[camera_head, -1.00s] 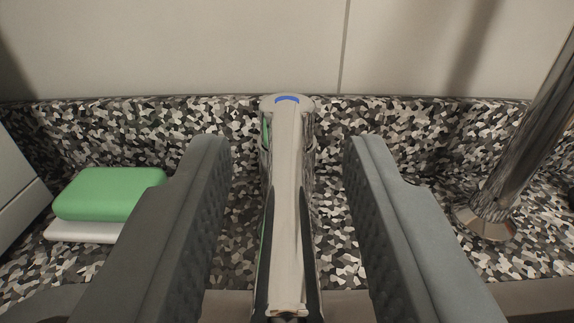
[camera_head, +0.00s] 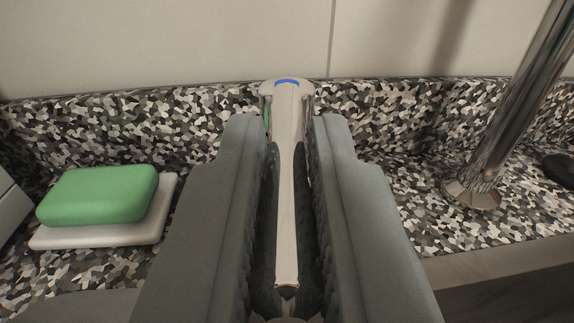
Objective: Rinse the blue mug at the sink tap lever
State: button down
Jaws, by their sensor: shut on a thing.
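The sink tap lever (camera_head: 287,200) is a long, pale, shiny bar in the middle of the camera view. Its rounded far end carries a blue mark (camera_head: 287,82). My gripper (camera_head: 287,135) has its two grey padded fingers close along the lever's left and right sides, shut on it. The lever's far end sticks out beyond the fingertips. The fingers hide parts of the lever's sides and what lies beneath. The blue mug is not in view.
A green soap bar (camera_head: 97,194) lies on a white dish (camera_head: 110,234) at the left. A chrome pole (camera_head: 520,100) rises from the speckled counter (camera_head: 400,215) at the right, with a dark object (camera_head: 560,170) beyond it. A pale wall (camera_head: 150,45) stands behind.

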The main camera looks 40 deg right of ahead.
jog(key=shift+w+a+m+g+h, duration=0.2)
jog(key=shift+a+m+g+h, duration=0.1)
jog(key=shift+m+g+h, duration=0.25)
jog(key=c, duration=1.4)
grip_release()
jog(key=shift+c, duration=0.2)
jog(key=v, duration=1.7)
jog(key=shift+s+a+f, duration=0.1)
jog(key=shift+a, duration=0.05)
